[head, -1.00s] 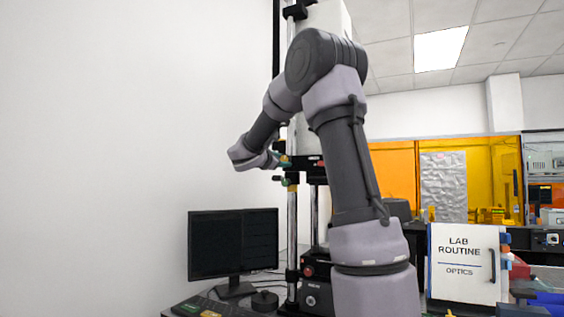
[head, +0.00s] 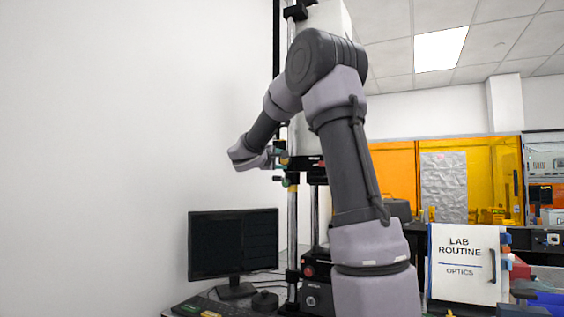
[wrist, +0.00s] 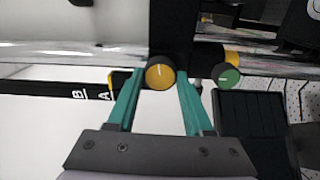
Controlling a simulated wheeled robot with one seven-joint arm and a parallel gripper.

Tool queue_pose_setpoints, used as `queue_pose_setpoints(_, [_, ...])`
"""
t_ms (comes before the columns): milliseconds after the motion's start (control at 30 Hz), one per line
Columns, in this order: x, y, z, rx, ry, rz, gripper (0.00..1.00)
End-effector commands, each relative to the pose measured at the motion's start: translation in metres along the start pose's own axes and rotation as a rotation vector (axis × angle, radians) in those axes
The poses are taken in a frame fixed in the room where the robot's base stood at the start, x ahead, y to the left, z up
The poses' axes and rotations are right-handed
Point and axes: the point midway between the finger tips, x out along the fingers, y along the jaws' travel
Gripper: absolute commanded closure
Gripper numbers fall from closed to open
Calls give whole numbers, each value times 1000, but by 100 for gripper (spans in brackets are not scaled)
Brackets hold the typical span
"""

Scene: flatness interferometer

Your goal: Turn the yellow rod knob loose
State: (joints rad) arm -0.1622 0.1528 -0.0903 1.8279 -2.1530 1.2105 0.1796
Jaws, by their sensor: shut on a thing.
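The yellow rod knob (wrist: 160,74) shows its round yellow face with a pale line on it in the wrist view, against a dark clamp block (wrist: 172,30). My gripper (wrist: 158,82) has its two teal fingers on either side of the knob, shut on it. In the head view my gripper (head: 277,160) is at the instrument's upright rods, and the knob cannot be made out there behind it.
A green knob (wrist: 227,77) with a yellow collar sits just right of the held knob. A shiny metal rod (wrist: 70,54) runs through the clamp. A monitor (head: 233,243) stands below left, and a white LAB ROUTINE board (head: 465,264) stands right.

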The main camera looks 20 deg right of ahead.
Motion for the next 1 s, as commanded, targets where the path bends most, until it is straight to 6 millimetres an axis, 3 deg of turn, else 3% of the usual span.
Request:
queue_pose_setpoints(300, [0, -1, 0, 115, -1, -3, 100])
queue_pose_setpoints(833, [0, -2, 0, 136, -2, -3, 100])
queue_pose_setpoints(867, [0, -2, 0, 135, -2, -3, 41])
queue_pose_setpoints(900, [0, -2, 0, 135, -2, -3, 26])
queue_pose_setpoints(933, [0, -2, 0, 135, -1, -3, 19])
queue_pose_setpoints(1000, [0, -1, 0, 135, -1, -2, 19])
